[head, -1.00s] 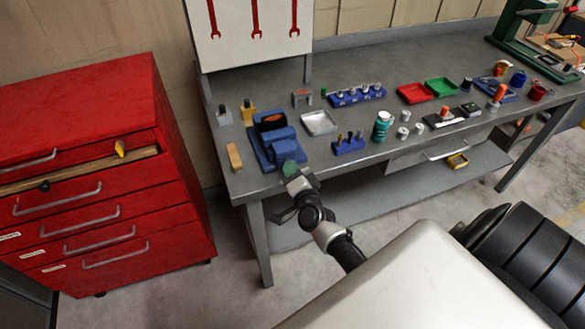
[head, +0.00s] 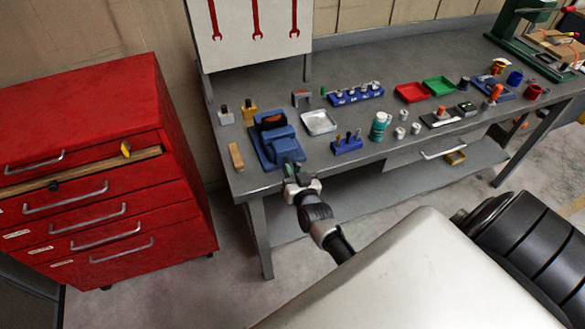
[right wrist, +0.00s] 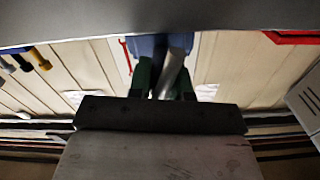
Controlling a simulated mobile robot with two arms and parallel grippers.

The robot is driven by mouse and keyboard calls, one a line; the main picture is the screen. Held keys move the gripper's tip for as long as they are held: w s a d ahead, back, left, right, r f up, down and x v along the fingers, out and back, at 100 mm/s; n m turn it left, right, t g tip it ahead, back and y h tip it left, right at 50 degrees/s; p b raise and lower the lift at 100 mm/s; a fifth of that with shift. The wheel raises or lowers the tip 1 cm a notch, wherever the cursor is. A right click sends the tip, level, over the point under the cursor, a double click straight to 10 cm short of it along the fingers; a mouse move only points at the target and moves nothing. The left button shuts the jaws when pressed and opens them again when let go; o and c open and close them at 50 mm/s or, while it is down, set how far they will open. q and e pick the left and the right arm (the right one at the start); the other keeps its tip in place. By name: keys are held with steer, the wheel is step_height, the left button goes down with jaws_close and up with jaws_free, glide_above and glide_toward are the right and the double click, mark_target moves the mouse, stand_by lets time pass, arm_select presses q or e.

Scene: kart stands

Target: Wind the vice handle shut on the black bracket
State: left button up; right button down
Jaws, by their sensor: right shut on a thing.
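The blue vice (head: 284,146) stands at the left front corner of the grey workbench. A dark shape with an orange patch (head: 270,121) shows at its jaws; I cannot tell how the black bracket sits there. My right gripper (head: 291,168) is at the front end of the vice, at the bench edge. In the right wrist view its dark green fingers are shut on the grey metal vice handle (right wrist: 171,72), with the blue vice body (right wrist: 148,46) behind. The gripper hides most of the handle in the head view. My left gripper is not in view.
A wooden block (head: 236,156) lies left of the vice. A grey tray (head: 319,122), a blue holder (head: 347,144) and a teal can (head: 379,126) stand to its right. A red drawer cabinet (head: 110,160) is at the left, with floor between it and the bench.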

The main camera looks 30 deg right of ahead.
steer(key=n, duration=0.3)
steer(key=shift+n, duration=0.3)
steer(key=n, duration=0.4)
steer(key=shift+n, duration=0.4)
steer(key=c, duration=1)
jaws_free()
steer(key=b+v, duration=0.1)
steer(key=v, duration=0.9)
steer(key=shift+s+a+b, duration=0.2)
steer(key=shift+s+b, duration=0.1)
steer(key=shift+s, duration=0.05)
